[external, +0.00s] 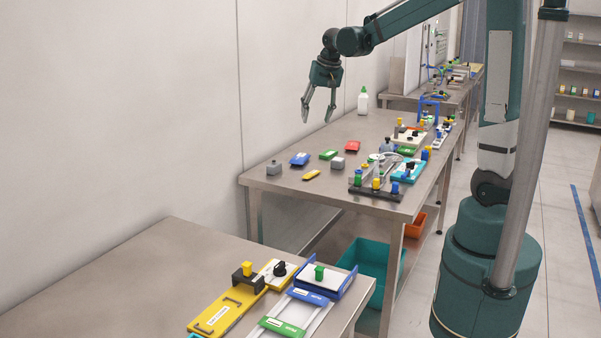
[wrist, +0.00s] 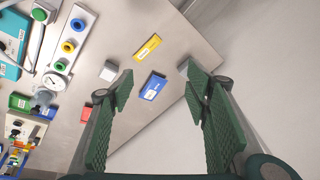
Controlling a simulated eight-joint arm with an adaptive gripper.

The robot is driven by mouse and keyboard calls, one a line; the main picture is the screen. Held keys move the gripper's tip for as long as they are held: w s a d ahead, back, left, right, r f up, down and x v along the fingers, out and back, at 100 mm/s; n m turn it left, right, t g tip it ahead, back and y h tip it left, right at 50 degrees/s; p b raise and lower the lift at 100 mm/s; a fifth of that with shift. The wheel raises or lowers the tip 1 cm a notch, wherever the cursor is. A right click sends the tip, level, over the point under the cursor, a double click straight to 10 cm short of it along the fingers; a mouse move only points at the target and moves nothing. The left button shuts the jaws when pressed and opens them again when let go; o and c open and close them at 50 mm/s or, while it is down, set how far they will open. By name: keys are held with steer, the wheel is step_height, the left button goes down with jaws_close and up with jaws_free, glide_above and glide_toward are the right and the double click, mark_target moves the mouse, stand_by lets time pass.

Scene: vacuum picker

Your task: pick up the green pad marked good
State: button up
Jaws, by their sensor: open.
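A small green pad (external: 328,154) with a pale label lies flat on the middle metal table, between a blue pad (external: 299,159) and a red pad (external: 352,146). The label is too small to read. My gripper (external: 317,120) is open and empty, above and apart from the pads. In the wrist view its two fingers (wrist: 160,85) stand wide apart with the blue pad (wrist: 153,87) between them. I cannot make out the green pad there; the left finger may hide it. The red pad (wrist: 86,112) shows partly beside that finger.
A yellow pad (external: 311,175) and two grey blocks (external: 273,168) (external: 338,163) lie near the green pad. A white bottle (external: 363,101) stands behind. Fixtures with coloured knobs (external: 376,184) fill the table's right side. The table's left edge is mostly clear.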

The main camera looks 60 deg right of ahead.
steer(key=w+d+f+m+g+p, duration=0.1)
steer(key=w+d+f+m+p, duration=0.2)
steer(key=d, duration=0.5)
steer(key=w+d+f+m+g, duration=0.1)
steer(key=w+d+f, duration=0.2)
steer(key=w+d, duration=0.35)
steer(key=m+g+y+p, duration=0.1)
steer(key=m+p, duration=0.2)
steer(key=m, duration=0.2)
glide_toward(329, 153)
steer(key=shift+w+a, duration=0.2)
steer(key=shift+w, duration=0.15)
steer(key=shift+d+f, duration=0.25)
steer(key=shift+f, duration=1.3)
steer(key=shift+s+d+f, duration=0.15)
steer(key=shift+f, duration=2.45)
